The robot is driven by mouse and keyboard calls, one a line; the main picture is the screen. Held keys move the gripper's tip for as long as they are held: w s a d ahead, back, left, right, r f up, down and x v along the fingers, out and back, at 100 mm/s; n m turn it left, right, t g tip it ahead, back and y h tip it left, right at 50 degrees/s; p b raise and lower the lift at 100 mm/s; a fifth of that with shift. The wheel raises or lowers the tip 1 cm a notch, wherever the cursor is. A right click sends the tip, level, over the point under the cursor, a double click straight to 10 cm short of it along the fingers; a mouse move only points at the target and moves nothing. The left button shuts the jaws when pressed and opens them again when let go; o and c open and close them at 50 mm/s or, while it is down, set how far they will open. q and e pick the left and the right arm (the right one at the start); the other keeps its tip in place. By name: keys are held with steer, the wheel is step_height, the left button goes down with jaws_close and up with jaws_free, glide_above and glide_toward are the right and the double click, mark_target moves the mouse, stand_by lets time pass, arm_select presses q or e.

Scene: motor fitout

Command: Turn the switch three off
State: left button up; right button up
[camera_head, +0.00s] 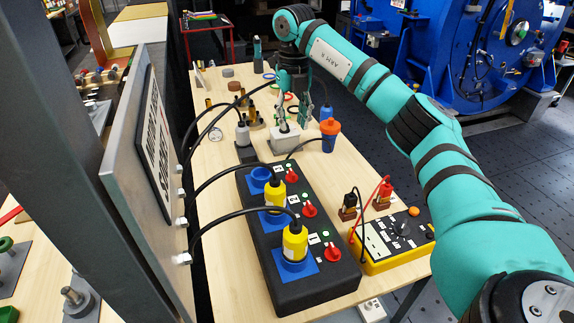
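A long black switch box (318,288) lies on the wooden table, with a row of three red rotary switches: the far switch (292,176), the middle switch (309,210) and the near switch (332,253). Small number labels sit beside them, too small to read surely. Yellow plugs (295,243) with black cables stand at the blue sockets along its left side; the far socket (260,178) looks empty. My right gripper (293,117) points down beyond the box's far end, above a small grey block (286,139), its fingers apart and touching no switch. My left gripper is out of view.
A yellow meter (388,243) with probes stands right of the box. An orange-and-blue screwdriver-like item (330,134) stands behind it. Several small parts crowd the far table. A grey upright panel (150,170) rises at left, with cables running from it.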

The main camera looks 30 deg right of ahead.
glide_toward(293, 173)
step_height(293, 173, down, 8)
steer(key=shift+r+p, duration=0.1)
steer(key=shift+p, duration=1.15)
steer(key=shift+f, duration=0.75)
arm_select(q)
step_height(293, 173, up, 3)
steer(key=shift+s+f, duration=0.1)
arm_select(e)
steer(key=shift+c, duration=0.4)
steer(key=shift+w, duration=0.1)
jaws_close()
